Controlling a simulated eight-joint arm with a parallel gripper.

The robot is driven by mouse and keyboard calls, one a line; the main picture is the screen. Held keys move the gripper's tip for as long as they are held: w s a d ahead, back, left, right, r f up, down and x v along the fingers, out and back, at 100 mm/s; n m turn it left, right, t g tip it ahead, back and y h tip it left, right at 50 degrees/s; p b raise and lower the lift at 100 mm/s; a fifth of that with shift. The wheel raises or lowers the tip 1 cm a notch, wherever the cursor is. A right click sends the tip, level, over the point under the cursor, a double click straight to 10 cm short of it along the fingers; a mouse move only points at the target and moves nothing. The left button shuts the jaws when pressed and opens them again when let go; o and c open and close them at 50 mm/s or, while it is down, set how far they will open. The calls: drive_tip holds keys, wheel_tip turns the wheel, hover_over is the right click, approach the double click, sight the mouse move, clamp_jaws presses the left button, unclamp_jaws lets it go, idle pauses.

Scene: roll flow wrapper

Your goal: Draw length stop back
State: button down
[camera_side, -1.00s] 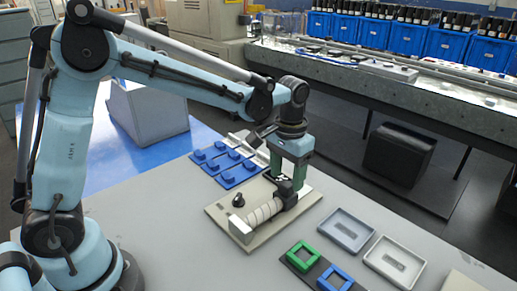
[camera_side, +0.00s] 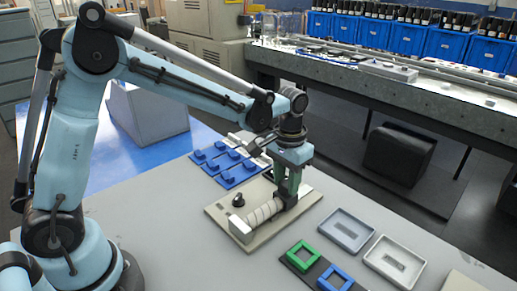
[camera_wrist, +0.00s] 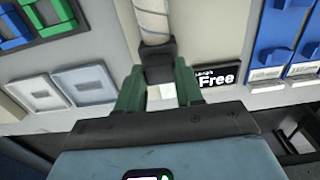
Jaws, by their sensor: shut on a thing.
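My gripper (camera_side: 287,186) is low over the beige fixture plate (camera_side: 222,215), at the right end of a pale ribbed roll (camera_side: 263,212). In the wrist view its two green fingers (camera_wrist: 159,82) are shut on a black block, which I take for the length stop (camera_wrist: 159,60). The block sits against the end of the pale roll (camera_wrist: 152,20). In the side view the fingers partly hide the block.
A black knob (camera_side: 238,200) stands on the plate. Blue holders (camera_side: 225,165) lie behind it. Green (camera_side: 302,256) and blue (camera_side: 335,279) frames and two shallow trays (camera_side: 345,230) (camera_side: 396,262) lie in front and right. The table's left front is clear.

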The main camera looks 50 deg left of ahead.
drive_tip(key=shift+w, duration=1.75)
drive_tip(key=c, duration=0.7)
unclamp_jaws()
drive_tip(key=shift+r, duration=0.15)
wheel_tip(320, 180, up, 12)
drive_tip(key=shift+f, duration=0.1)
drive_tip(key=s+a+f+t, duration=0.1)
drive_tip(key=s+a+t, duration=0.1)
drive_tip(key=s, duration=0.3)
drive_tip(key=s+a+f+t, duration=0.2)
drive_tip(key=s, duration=0.4)
drive_tip(key=s+a+f+t, duration=0.1)
drive_tip(key=s+a+t, duration=0.1)
drive_tip(key=s, duration=0.4)
drive_tip(key=shift+s+a+f+t, duration=0.15)
drive_tip(key=shift+a+f+t, duration=0.15)
drive_tip(key=shift+t, duration=0.3)
